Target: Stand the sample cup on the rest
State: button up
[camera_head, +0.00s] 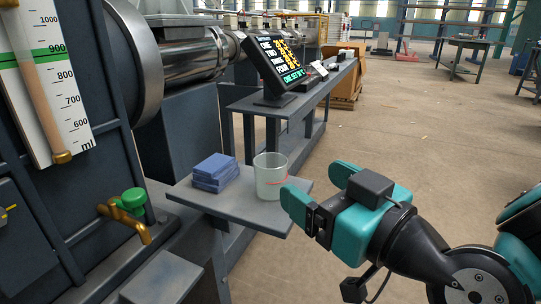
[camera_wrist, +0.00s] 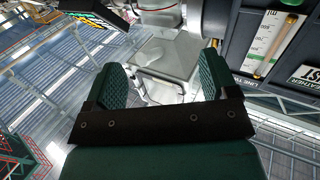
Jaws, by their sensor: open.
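The clear sample cup (camera_head: 270,177) stands upright on a small grey shelf (camera_head: 237,203), beside a stack of blue cloths. In the wrist view my two green fingers (camera_wrist: 161,82) are spread wide. A pale shape lies beyond them, too faint to name. A flat grey plate (camera_head: 162,278) below the brass tap may be the rest; I cannot tell for sure.
The blue cloths (camera_head: 215,172) lie left of the cup. The brass tap (camera_head: 127,217) with a green handle juts from the dark tank, under a level gauge (camera_head: 45,80). A bench with a display (camera_head: 275,64) stands behind. The floor to the right is open.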

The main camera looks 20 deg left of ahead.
aim_at(268, 158)
jog(key=p+x, duration=0.3)
jog(key=x, duration=0.1)
jog(key=shift+w+a+r+p, duration=0.2)
jog(key=shift+w+a+p, duration=0.1)
jog(key=shift+p, duration=0.1)
jog(key=shift+w+a+f, duration=0.15)
jog(key=shift+w+a, duration=0.1)
jog(key=shift+a, duration=0.15)
jog(key=p+x, duration=0.4)
jog(key=shift+s+a+f, duration=0.1)
jog(key=shift+s, duration=0.1)
jog(key=shift+w+a+f+p, duration=0.25)
jog(key=shift+w+a+p, duration=0.05)
jog(key=shift+w+a, duration=0.1)
jog(key=c, duration=1)
jog(key=shift+r, duration=0.15)
